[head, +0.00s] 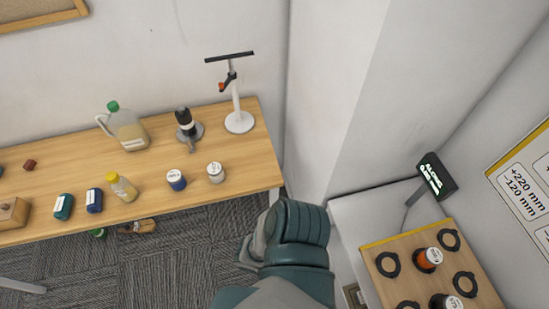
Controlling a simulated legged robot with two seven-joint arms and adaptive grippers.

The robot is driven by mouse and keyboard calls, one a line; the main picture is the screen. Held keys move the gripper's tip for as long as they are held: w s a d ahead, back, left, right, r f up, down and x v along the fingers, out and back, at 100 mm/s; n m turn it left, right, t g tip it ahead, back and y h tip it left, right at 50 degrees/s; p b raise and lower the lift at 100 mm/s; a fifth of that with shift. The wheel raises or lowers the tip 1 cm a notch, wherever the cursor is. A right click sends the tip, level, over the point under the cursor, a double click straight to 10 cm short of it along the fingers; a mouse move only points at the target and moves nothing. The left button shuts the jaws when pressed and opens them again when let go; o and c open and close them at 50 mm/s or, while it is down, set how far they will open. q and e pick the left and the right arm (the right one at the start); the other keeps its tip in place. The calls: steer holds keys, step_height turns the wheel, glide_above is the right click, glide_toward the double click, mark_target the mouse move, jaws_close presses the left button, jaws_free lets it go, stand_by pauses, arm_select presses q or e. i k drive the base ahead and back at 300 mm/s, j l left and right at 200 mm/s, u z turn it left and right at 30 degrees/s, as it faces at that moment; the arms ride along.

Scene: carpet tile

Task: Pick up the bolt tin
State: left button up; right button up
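No label reading bolt tin is legible, so I cannot tell which container it is. On the wooden table stand a blue tin with a white lid (176,180) and a whitish tin (216,172). A teal container (63,207) and a dark blue container (94,200) are at the front left. My teal arm rises from the bottom middle, right of the table. A grey part beside it may be my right gripper (252,249); its fingers are not clear. My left gripper is not in view.
The table (240,186) also holds a jug (127,128), a yellow-capped bottle (122,187), a dark device (186,124) and a white stand (239,121). A holed rack (400,250) with an orange jar (428,259) is at right. A brown object (138,227) lies below the table's front edge.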

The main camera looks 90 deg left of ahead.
mark_target(214, 170)
steer(key=u, duration=3.8)
